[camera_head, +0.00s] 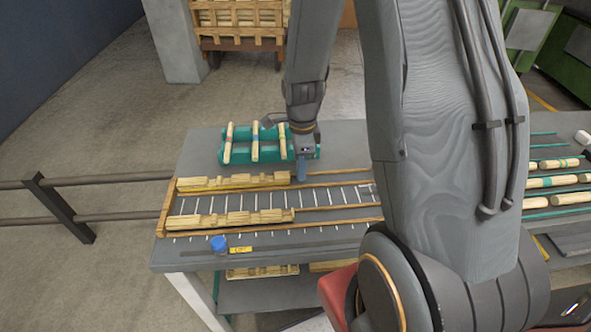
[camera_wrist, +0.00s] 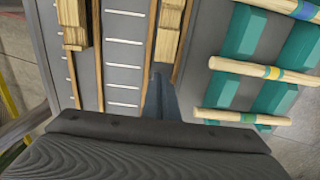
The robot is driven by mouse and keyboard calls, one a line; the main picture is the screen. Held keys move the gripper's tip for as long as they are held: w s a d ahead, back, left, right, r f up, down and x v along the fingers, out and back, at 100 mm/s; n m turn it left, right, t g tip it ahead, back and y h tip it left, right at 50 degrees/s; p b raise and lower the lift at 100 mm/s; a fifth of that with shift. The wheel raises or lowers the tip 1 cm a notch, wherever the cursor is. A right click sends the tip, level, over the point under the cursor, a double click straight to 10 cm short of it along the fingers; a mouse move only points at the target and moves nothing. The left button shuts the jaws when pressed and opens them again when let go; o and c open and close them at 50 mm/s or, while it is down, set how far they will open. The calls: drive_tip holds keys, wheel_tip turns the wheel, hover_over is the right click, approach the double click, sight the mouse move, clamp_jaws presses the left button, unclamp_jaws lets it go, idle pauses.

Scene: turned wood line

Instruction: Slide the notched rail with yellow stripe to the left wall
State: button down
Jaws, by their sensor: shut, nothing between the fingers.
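Two notched wooden rails lie in a wood-edged tray with a ladder-marked floor. The far rail (camera_head: 235,181) runs along the back edge, its left end close to the tray's left wall (camera_head: 165,210). The near rail (camera_head: 230,218) lies along the front edge, also close to that wall. I cannot make out a yellow stripe on either. My gripper (camera_head: 301,172) is shut and empty, pointing down just beyond the far rail's right end. In the wrist view its fingers (camera_wrist: 158,98) are by the end of that rail (camera_wrist: 168,38); contact is unclear.
A teal rack (camera_head: 222,146) with several striped dowels stands behind the tray, close to my gripper. A blue cap (camera_head: 219,244) and a yellow label (camera_head: 240,250) are at the table's front. More dowels (camera_head: 560,181) lie at the right. The tray's middle lane is clear.

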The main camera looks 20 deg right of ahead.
drive_tip(key=shift+s+d+r, duration=0.1)
drive_tip(key=shift+s+d, duration=0.1)
drive_tip(key=shift+d, duration=0.35)
drive_tip(key=shift+s+d, duration=0.15)
drive_tip(key=shift+d, duration=0.35)
wheel_tip(320, 180, up, 10)
drive_tip(key=b, duration=0.2)
drive_tip(key=shift+a, duration=0.1)
